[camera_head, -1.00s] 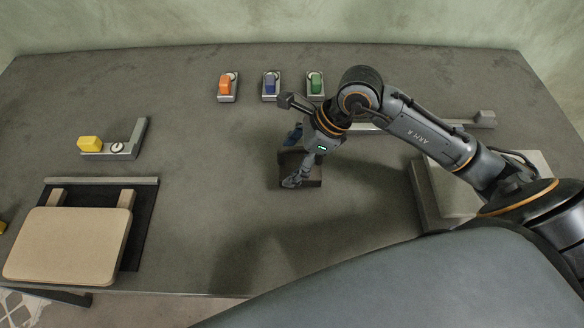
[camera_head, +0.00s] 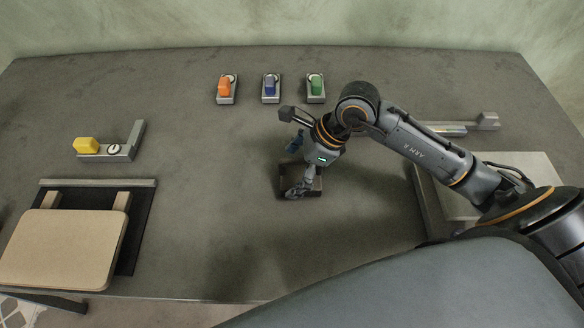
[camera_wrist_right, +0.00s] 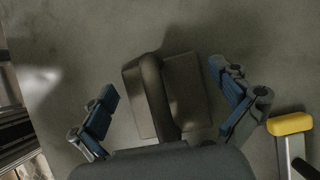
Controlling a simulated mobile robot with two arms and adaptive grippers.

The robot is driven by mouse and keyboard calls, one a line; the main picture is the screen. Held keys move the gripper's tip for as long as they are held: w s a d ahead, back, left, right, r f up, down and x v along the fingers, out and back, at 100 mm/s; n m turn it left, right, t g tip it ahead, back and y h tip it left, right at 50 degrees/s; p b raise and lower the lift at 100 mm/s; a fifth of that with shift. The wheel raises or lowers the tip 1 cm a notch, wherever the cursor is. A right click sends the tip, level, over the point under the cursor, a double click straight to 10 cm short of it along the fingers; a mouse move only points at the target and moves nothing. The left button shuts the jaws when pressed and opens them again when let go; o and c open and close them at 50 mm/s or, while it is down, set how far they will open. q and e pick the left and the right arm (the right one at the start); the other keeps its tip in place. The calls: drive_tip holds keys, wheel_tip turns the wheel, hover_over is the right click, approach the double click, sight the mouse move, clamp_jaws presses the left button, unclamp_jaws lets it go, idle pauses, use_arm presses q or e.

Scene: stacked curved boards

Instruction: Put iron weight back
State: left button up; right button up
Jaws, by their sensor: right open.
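A dark block with a raised bar-like handle, which looks like the iron weight (camera_wrist_right: 190,88), lies on the table in the right wrist view. It also shows in the head view as a dark square shape (camera_head: 316,181), partly hidden by my right gripper. In the right wrist view my gripper (camera_wrist_right: 166,88) is open, with one blue-padded finger on each side of the block and a gap to each. My left gripper is not in view.
A yellow block (camera_head: 86,145) sits on an L-shaped holder at left. A tan board (camera_head: 62,250) lies front left. A grey slab (camera_head: 520,170) is under my right arm.

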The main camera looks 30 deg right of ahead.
drive_tip(key=shift+r, duration=0.1)
drive_tip(key=b+v, duration=0.1)
drive_tip(key=v, duration=1.1)
